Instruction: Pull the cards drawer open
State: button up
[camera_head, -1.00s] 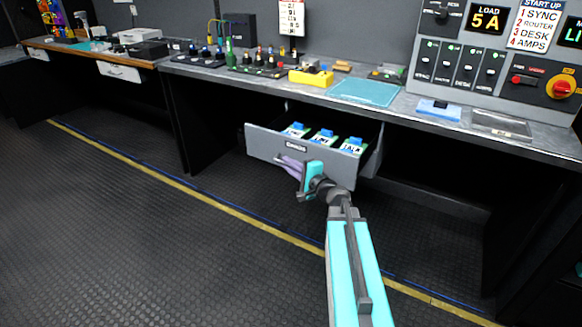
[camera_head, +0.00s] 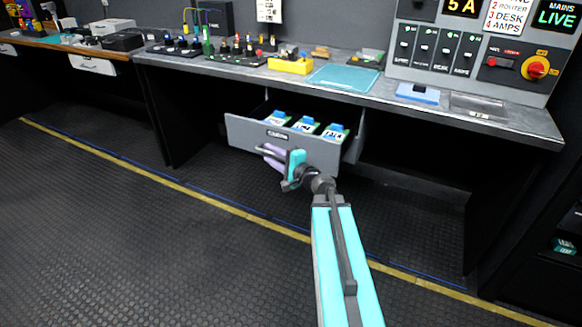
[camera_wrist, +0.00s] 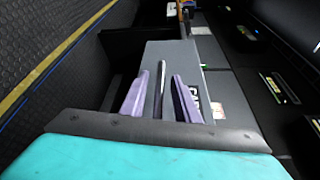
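The cards drawer (camera_head: 245,133) is grey and stands pulled out under the desk, with several green-and-white cards with blue tops inside. Its front carries a small label (camera_head: 278,134). My gripper (camera_head: 266,154) is at the drawer front, just below the label. In the wrist view my gripper (camera_wrist: 160,97) has its two purple fingers apart, with the dark handle bar (camera_wrist: 161,78) between them. Gaps show on both sides of the bar, so the fingers do not clasp it. The drawer front (camera_wrist: 172,58) lies behind the bar.
The desk top (camera_head: 420,108) above holds a yellow box (camera_head: 290,66), a teal mat (camera_head: 343,79) and a blue block (camera_head: 417,94). A control panel (camera_head: 470,50) stands at the right. The floor (camera_head: 130,230) in front is clear, crossed by a yellow line.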

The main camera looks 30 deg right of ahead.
jog(key=s, duration=0.4)
jog(key=shift+s+d+r, duration=0.1)
jog(key=shift+d+r, duration=0.1)
jog(key=shift+d, duration=0.15)
jog(key=shift+s+r+p, duration=0.1)
jog(key=shift+r+p, duration=0.05)
jog(key=shift+p, duration=0.3)
jog(key=shift+d+p, duration=0.1)
jog(key=shift+p, duration=0.55)
jog(key=s+p, duration=0.2)
jog(key=p, duration=0.5)
jog(key=shift+s+d, duration=0.15)
jog(key=shift+s, duration=0.05)
jog(key=shift+s+d+r+p, duration=0.1)
jog(key=shift+s+d+p, duration=0.05)
jog(key=shift+s+p, duration=0.9)
jog(key=shift+s+d+r+p, duration=0.15)
jog(key=shift+s+p, duration=0.6)
jog(key=shift+p, duration=0.45)
jog(key=shift+s+d+f+p, duration=0.1)
jog(key=shift+s+d+p, duration=0.05)
jog(key=shift+s+p, duration=0.9)
jog(key=shift+w, duration=0.15)
